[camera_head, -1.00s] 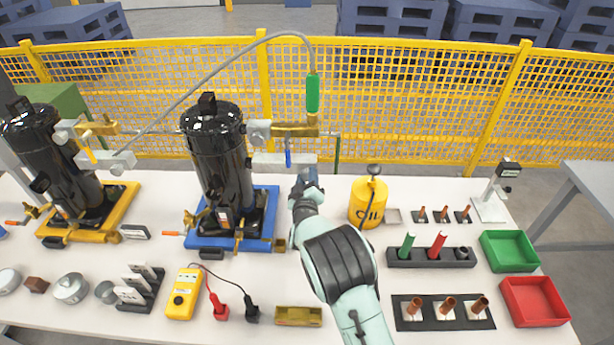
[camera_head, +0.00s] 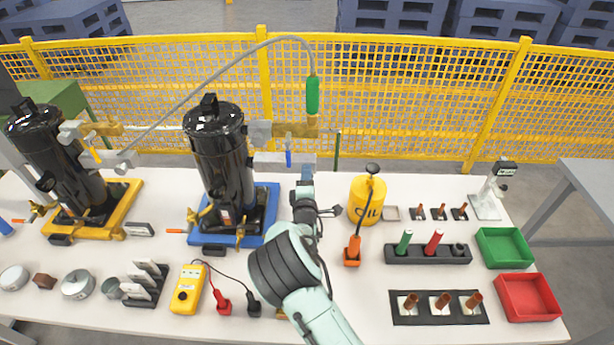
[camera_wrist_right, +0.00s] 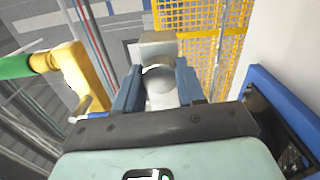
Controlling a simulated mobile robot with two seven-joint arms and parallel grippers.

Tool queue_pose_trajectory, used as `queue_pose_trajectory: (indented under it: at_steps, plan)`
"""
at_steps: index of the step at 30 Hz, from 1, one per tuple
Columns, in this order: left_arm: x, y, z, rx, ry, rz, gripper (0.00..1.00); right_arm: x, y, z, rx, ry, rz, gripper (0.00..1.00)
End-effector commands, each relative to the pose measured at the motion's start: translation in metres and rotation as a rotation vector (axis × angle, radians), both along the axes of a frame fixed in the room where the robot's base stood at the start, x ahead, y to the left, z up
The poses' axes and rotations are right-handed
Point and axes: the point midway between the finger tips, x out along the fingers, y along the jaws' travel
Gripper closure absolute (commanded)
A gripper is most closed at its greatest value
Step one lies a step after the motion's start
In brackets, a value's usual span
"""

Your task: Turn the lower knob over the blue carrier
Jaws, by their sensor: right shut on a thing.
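The blue carrier (camera_head: 268,200) stands on the table with a black compressor (camera_head: 222,155) on it. A grey lower valve body with a small blue lever (camera_head: 288,158) sticks out to the right over the carrier. Its lower knob (camera_wrist_right: 158,78) is a round grey piece in the right wrist view, between the two blue fingers of my right gripper (camera_wrist_right: 157,90). The gripper is shut on this knob. In the head view my right gripper (camera_head: 307,172) is at the right end of this valve, where it hides part of the knob. My left gripper is not in view.
A brass upper valve (camera_head: 292,128) with a green-handled hose (camera_head: 312,95) is just above. A yellow oil can (camera_head: 368,200) and an orange-handled tool (camera_head: 353,250) stand right of my arm. A yellow mesh fence (camera_head: 420,100) runs behind the table.

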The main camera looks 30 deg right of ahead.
Motion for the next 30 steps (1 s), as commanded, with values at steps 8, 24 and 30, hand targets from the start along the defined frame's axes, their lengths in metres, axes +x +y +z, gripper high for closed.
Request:
queue_pose_trajectory:
  at_steps: [8, 24, 30]
  plan:
    - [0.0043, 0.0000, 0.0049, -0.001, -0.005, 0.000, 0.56, 0.0006, 0.0003, 0.0012, -0.137, 0.081, 0.000, 0.91]
    - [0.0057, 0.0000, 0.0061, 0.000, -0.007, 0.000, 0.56, 0.0002, -0.0003, 0.0008, -0.202, 0.122, 0.000, 0.91]
    - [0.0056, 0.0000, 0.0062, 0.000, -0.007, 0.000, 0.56, 0.0001, -0.0004, 0.0008, -0.202, 0.122, 0.000, 0.57]
